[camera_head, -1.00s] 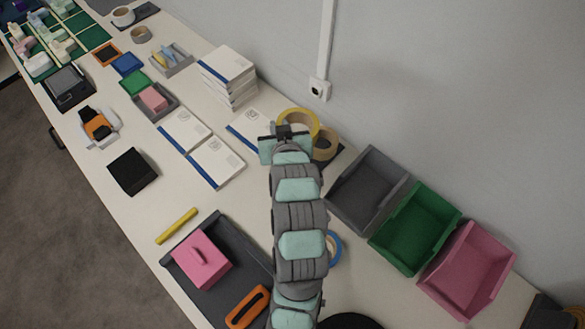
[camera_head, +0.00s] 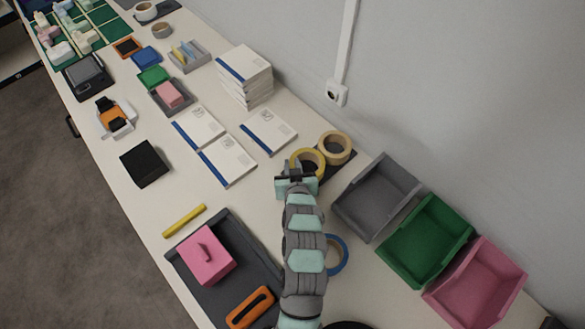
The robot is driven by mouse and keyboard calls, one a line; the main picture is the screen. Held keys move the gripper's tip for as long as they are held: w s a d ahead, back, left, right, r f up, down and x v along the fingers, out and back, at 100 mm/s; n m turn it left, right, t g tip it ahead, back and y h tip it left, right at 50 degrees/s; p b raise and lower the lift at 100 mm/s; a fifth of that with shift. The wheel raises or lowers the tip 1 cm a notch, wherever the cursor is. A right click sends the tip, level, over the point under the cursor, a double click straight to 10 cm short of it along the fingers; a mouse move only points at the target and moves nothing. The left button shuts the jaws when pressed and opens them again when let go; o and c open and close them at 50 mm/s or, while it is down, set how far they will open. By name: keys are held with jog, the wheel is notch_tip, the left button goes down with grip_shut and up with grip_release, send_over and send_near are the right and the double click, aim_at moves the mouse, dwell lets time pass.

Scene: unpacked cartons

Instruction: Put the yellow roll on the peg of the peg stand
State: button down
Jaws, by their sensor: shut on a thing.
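The yellow roll (camera_head: 314,156) is held in my gripper (camera_head: 299,174), near the wall side of the table. My gripper is shut on the near edge of its ring. A tan roll (camera_head: 347,149) is just right of the yellow roll, and the two look close or overlapping in this view. A dark flat base (camera_head: 342,172) shows beside and beneath the rolls; it may be the peg stand's base. No peg can be made out. I cannot tell how high the yellow roll is above the table or base.
Grey (camera_head: 360,205), green (camera_head: 412,240) and pink (camera_head: 455,285) open bins stand along the wall at right. A blue roll (camera_head: 342,259) lies beside my arm. White booklets (camera_head: 268,132) lie left of the yellow roll. A dark tray (camera_head: 238,250) is at front left.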

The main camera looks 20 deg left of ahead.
jog(key=shift+f, duration=0.95)
jog(key=shift+f, duration=0.1)
jog(key=shift+f, duration=0.15)
jog(key=c, duration=1.4)
grip_release()
jog(key=shift+o, duration=0.2)
jog(key=shift+r, duration=0.25)
jog(key=v, duration=1.2)
jog(key=shift+f, duration=0.1)
